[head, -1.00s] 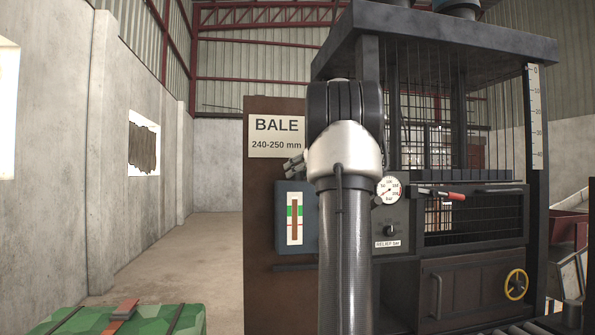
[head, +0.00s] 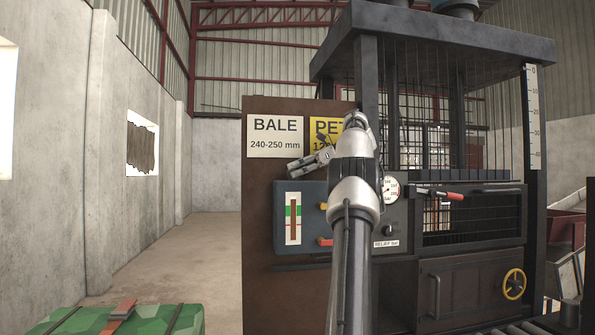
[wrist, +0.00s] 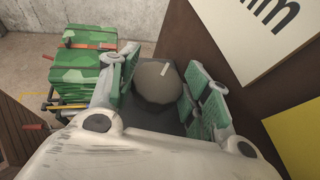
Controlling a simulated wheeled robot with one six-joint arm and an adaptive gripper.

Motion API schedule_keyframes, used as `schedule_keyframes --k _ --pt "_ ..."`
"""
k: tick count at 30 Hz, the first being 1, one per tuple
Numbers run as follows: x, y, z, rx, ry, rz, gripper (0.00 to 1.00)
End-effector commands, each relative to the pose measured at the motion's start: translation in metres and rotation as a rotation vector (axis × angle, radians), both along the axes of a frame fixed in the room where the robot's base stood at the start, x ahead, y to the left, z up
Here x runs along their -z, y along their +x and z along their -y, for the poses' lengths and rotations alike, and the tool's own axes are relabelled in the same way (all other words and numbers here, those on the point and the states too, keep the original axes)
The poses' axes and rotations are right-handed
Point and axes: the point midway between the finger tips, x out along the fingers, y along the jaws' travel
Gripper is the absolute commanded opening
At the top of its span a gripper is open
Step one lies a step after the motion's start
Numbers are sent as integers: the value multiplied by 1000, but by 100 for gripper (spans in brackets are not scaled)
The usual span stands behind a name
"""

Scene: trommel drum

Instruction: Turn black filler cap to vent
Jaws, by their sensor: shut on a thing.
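The black filler cap (wrist: 157,84) is a dark round knob with a short white mark on its top, seen in the wrist view between my fingers. My gripper (wrist: 156,92) is shut on it, with green-padded fingers on its left and right sides. In the head view my gripper (head: 300,168) is tilted down to the left over the top of the blue-grey box (head: 283,232). The cap cannot be made out there. Any vent marking around the cap is not visible.
The box's front carries a level gauge (head: 293,218) and a yellow knob (head: 323,206). A brown panel behind it bears a BALE sign (head: 275,136) and a yellow sign (head: 325,126). A pressure gauge (head: 390,189) is to the right. A green bale (head: 160,318) sits lower left.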

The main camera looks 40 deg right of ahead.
Motion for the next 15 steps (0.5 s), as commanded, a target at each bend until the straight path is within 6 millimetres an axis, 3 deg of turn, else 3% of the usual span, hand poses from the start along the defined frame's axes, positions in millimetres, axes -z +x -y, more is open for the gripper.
schedule_keyframes --k 15 --pt "1 0 1 -50 1 -4 24"
